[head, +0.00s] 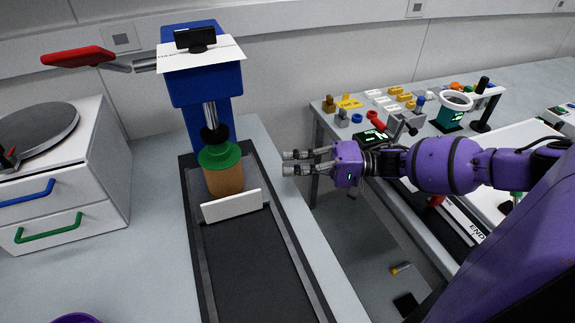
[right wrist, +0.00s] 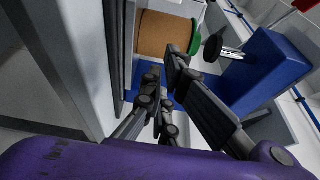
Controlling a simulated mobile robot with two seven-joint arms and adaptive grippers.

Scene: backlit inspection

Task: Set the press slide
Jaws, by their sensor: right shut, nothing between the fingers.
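A blue press (head: 205,85) stands at the back of the left bench, with a red-handled lever (head: 78,56) reaching left and a metal ram (head: 210,116) hanging down. Under the ram a cork-coloured cylinder with a green top (head: 224,176) stands on a dark slide track (head: 245,265). A white upright plate (head: 232,206) stands just in front of the cylinder. My right gripper (head: 286,163) is shut and empty, to the right of the cylinder and apart from it. The right wrist view shows its fingers (right wrist: 163,78) near the cylinder (right wrist: 163,35). My left gripper is not in view.
A white drawer unit (head: 62,170) with a round dark plate on top stands at left. A second bench (head: 470,75) at right holds small coloured parts, a teal cup and a clamp. A gap with floor lies between the benches. The front of the track is clear.

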